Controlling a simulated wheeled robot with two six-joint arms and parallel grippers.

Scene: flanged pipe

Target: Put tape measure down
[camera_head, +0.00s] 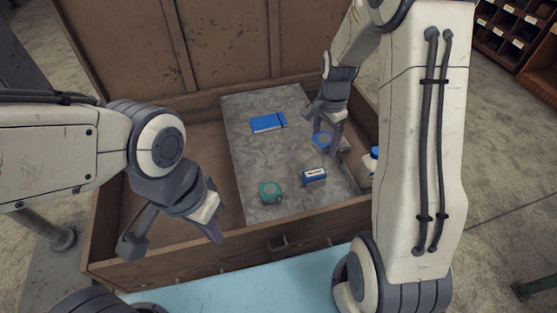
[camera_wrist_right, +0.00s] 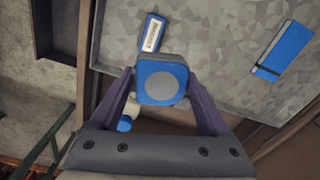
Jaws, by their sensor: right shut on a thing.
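The blue tape measure (camera_wrist_right: 162,80) with a grey round face sits between the two fingers of my right gripper (camera_wrist_right: 160,74), which is shut on it. In the head view the tape measure (camera_head: 321,140) shows partly behind the right gripper (camera_head: 329,143), over the right part of the grey speckled panel (camera_head: 245,130) in the wooden chest. I cannot tell whether it touches the panel. My left gripper (camera_head: 174,236) is open and empty, over the chest's front left side.
A teal round object (camera_head: 270,191), a blue and white box (camera_head: 314,177) and a blue notebook (camera_head: 268,122) lie on the panel. A white bottle with a blue cap (camera_head: 371,166) stands at the chest's right side. The panel's middle is clear.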

